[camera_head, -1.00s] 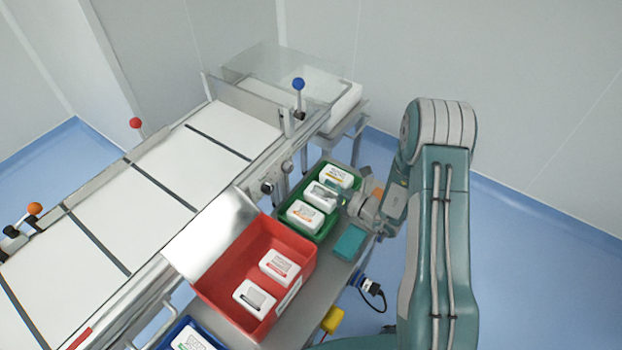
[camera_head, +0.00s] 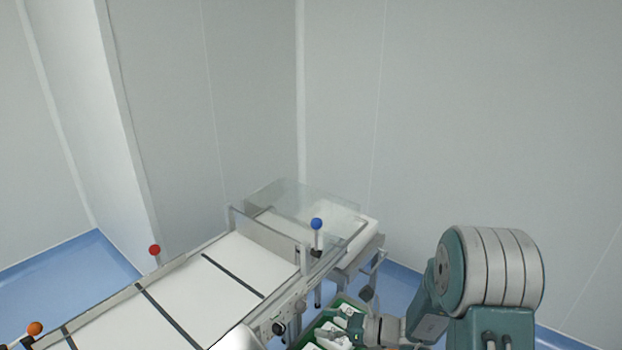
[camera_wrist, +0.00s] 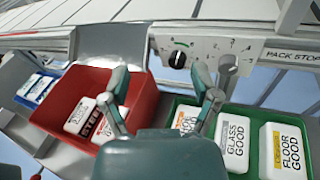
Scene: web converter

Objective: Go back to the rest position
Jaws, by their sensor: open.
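My gripper (camera_wrist: 160,88) is open in the wrist view, its two fingers spread apart with nothing between them. In the head view my gripper (camera_head: 348,318) is low in the picture, over the green bin, partly hidden by the frame edge and by my own arm. The green bin (camera_wrist: 255,115) holds white packs, among them one marked GLASS GOOD (camera_wrist: 235,140) and one marked FLOOR GOOD (camera_wrist: 286,150). The red bin (camera_wrist: 75,85) is to the left, with white packs inside. My fingers partly cover both bins.
A blue bin (camera_wrist: 48,72) with white packs is at the far left. A control panel (camera_wrist: 208,50) with knobs faces me. The conveyor (camera_head: 225,275) has a clear guard (camera_head: 310,205) and a blue-knobbed lever (camera_head: 316,224). The space above is free.

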